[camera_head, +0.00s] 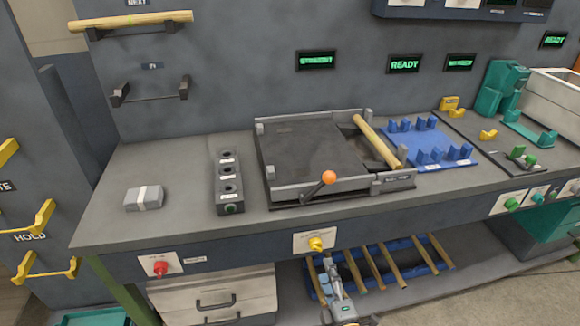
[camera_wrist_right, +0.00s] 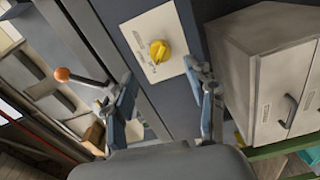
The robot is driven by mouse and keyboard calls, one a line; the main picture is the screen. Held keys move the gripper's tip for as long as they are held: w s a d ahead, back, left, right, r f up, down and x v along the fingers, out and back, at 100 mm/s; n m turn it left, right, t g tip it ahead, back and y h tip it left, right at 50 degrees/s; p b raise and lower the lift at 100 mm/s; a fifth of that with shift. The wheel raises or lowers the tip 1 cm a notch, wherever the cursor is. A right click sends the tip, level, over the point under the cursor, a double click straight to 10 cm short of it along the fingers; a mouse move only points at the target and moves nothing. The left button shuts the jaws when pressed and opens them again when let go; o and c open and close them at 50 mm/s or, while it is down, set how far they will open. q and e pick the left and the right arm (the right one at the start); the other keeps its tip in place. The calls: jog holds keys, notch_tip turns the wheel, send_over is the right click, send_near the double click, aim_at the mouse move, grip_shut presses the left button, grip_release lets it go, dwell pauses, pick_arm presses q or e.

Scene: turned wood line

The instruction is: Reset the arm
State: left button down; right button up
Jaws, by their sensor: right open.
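My right gripper (camera_head: 328,262) is low in front of the workbench, just below the yellow knob (camera_head: 316,244) on its white front plate. In the wrist view the right gripper (camera_wrist_right: 165,95) is open and empty, its fingers spread on either side below the yellow knob (camera_wrist_right: 159,51). The gripper appears apart from the knob. A lever with an orange ball (camera_head: 329,177) stands at the front of a dark flat fixture (camera_head: 310,155) on the bench. The orange ball (camera_wrist_right: 62,75) also shows at the left of the wrist view. My left gripper is out of view.
A light wooden rod (camera_head: 377,141) lies at the fixture's right side. A blue rack (camera_head: 432,141) stands beyond it. Several rods lie in a low blue tray (camera_head: 435,264) beneath the bench. A drawer cabinet (camera_head: 215,295) stands under the bench. Bare bench surrounds the grey block (camera_head: 144,198).

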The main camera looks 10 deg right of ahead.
jog(key=s+f+m+g, duration=0.3)
jog(key=s+f, duration=0.2)
jog(key=f, duration=0.4)
jog(key=s+a+f+m+g, duration=0.1)
jog(key=s+f+m+g, duration=0.15)
jog(key=s+f, duration=0.55)
jog(key=s+f+m+g, duration=0.2)
jog(key=s+f+g, duration=0.1)
jog(key=f, duration=0.8)
jog(key=s+d+f+m+g, duration=0.2)
jog(key=s+f, duration=0.2)
jog(key=s, duration=0.5)
jog(key=s+d+f+m+g, duration=0.2)
jog(key=s+f+m+g, duration=0.1)
jog(key=s, duration=0.6)
jog(key=s+d+f+m+g, duration=0.2)
jog(key=s+f, duration=0.4)
jog(key=s, duration=0.3)
jog(key=shift+d+g+h, duration=0.3)
jog(key=shift+d+g, duration=0.15)
jog(key=shift+g, duration=0.3)
